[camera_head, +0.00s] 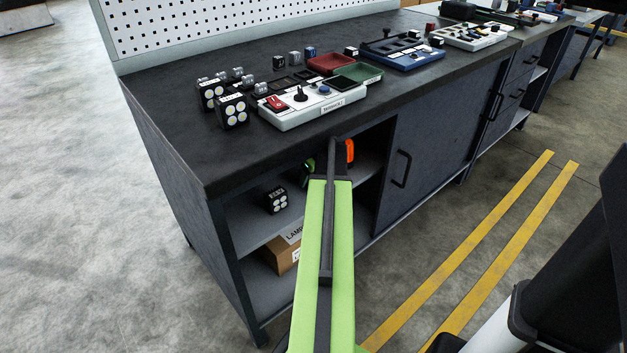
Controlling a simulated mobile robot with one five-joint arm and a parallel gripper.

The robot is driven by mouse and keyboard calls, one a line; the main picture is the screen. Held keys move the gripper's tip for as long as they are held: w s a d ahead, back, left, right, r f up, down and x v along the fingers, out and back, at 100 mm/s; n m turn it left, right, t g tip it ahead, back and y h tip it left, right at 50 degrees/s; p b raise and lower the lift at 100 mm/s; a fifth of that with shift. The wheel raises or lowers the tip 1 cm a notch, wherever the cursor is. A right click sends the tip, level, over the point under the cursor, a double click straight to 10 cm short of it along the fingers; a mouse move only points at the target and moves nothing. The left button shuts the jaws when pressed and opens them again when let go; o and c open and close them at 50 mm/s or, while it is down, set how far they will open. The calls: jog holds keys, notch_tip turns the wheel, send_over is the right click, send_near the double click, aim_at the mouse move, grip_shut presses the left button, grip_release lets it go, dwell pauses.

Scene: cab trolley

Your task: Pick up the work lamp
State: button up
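Several work lamps look alike: black blocks with round white lights on the front. Two stand close together on the bench top near its left end, one farther back (210,92) and one nearer (232,111). A third work lamp (277,200) stands on the upper shelf in the open bay below. My lime-green arm reaches from the bottom of the picture toward this bay. My gripper (331,165) is at its far end, right of the shelf lamp and apart from it. The arm hides much of the gripper, so its opening is unclear.
The dark bench top (170,110) carries a white control panel (312,105), red (331,64) and green (359,72) trays, and a blue panel (402,54). A cardboard box (283,252) sits on the lower shelf. A closed cabinet door (430,150) bounds the bay at right.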

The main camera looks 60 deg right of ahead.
jog(key=c, duration=0.9)
jog(key=shift+r, duration=0.1)
